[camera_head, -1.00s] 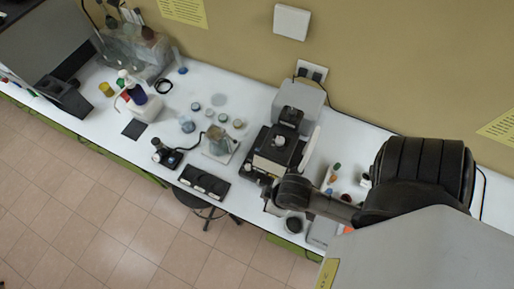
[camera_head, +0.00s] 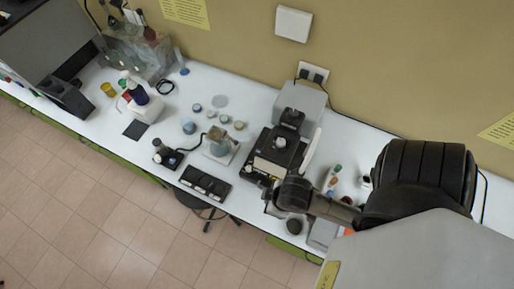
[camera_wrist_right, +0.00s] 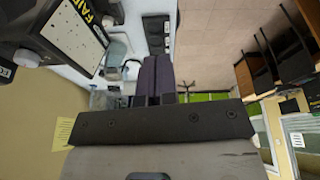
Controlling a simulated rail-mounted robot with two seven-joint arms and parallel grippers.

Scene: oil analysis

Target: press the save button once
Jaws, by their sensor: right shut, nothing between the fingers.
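I cannot make out a save button in either view. A grey and black instrument (camera_head: 279,150) stands on the white bench in the head view, with my right arm reaching in from the right at its front. In the right wrist view my right gripper (camera_wrist_right: 156,64) has its two dark fingers together, with nothing between them. A pale panel with black and yellow lettering (camera_wrist_right: 75,35) fills the upper left there, apart from the fingers. My left gripper is in neither view.
A dark stool (camera_head: 196,199) stands under the front edge. The tiled floor in front is clear.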

